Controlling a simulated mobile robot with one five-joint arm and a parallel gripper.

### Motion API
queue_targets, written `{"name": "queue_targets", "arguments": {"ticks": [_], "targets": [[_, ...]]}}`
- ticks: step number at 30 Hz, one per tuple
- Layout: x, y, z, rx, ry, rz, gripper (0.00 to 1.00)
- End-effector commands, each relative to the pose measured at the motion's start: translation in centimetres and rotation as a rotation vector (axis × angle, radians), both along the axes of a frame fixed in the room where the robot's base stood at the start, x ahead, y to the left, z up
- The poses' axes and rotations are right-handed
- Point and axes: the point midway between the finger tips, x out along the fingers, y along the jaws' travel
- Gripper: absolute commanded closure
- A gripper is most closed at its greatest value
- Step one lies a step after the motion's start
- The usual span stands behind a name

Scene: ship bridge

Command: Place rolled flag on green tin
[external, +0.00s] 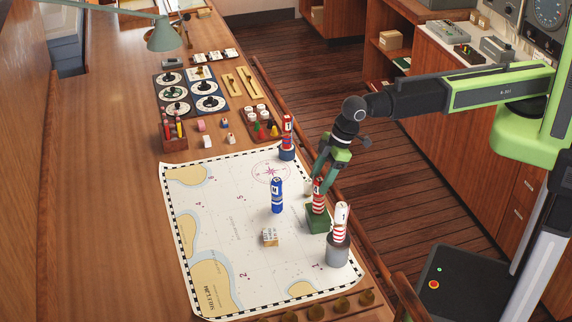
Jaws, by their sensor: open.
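A red-and-white rolled flag (318,201) stands upright on the square green tin (317,222) at the right side of the chart. My gripper (321,186) is open, pointing down, with its fingers at the top of this flag; I cannot tell whether they touch it. A blue rolled flag (277,196) stands upright on the chart, left of the green tin. A white-and-red rolled flag (341,221) stands on a grey round tin (337,255), in front and to the right. A red rolled flag (287,129) stands on a blue tin (287,153) farther back.
A small printed block (270,237) lies on the chart (228,255). A wooden rail (356,247) runs along the table's right edge. Pen holder (174,138), dial panels (190,92) and a peg tray (263,122) stand behind. The chart's left part is clear.

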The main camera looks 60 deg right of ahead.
Motion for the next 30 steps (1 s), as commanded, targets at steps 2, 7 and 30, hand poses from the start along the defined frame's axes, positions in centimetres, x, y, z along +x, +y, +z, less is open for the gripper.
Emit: {"name": "queue_targets", "arguments": {"ticks": [2, 7, 30], "targets": [[-0.7, -0.6, 3.0, 0.000, 0.000, 0.000, 0.45], [-1.7, -1.7, 6.5, 0.000, 0.000, 0.000, 0.45], [3.6, -22.3, 6.6, -0.081, 0.104, -0.278, 0.45]]}}
